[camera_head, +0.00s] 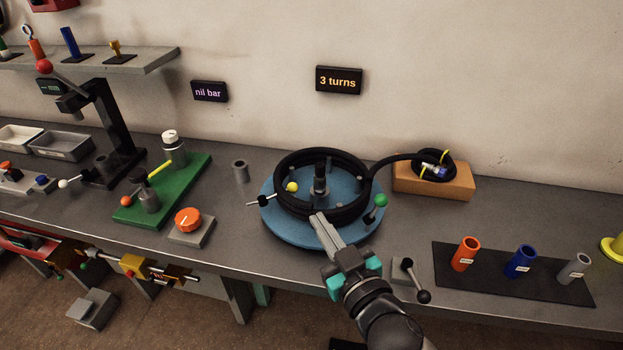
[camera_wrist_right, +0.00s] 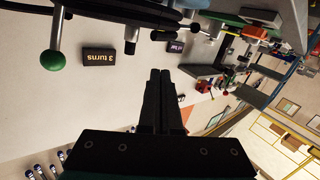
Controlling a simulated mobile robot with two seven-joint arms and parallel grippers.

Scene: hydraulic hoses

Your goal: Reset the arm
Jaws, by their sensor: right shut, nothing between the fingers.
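My right gripper (camera_head: 318,220) is in the head view, at the front edge of a black hose coil (camera_head: 345,205) on a blue turntable (camera_head: 275,228). Its fingers are shut with nothing between them; I cannot tell whether they touch the coil. In the right wrist view the closed fingers (camera_wrist_right: 160,75) point toward the wall. The turntable has a green-knobbed handle (camera_head: 380,200) to the right of the gripper and a yellow ball (camera_head: 292,187) at the left. The hose runs right to a smaller coil on an orange block (camera_head: 455,190). My left gripper is not in view.
A black mat (camera_head: 480,284) with orange, blue and grey tubes lies at right. A small lever box (camera_head: 412,280) sits close to my right wrist. A green plate (camera_head: 190,185) with fittings and an orange knob (camera_head: 188,220) stand left. Signs reading "3 turns" (camera_head: 339,80) and "nil bar" (camera_head: 209,91) hang behind.

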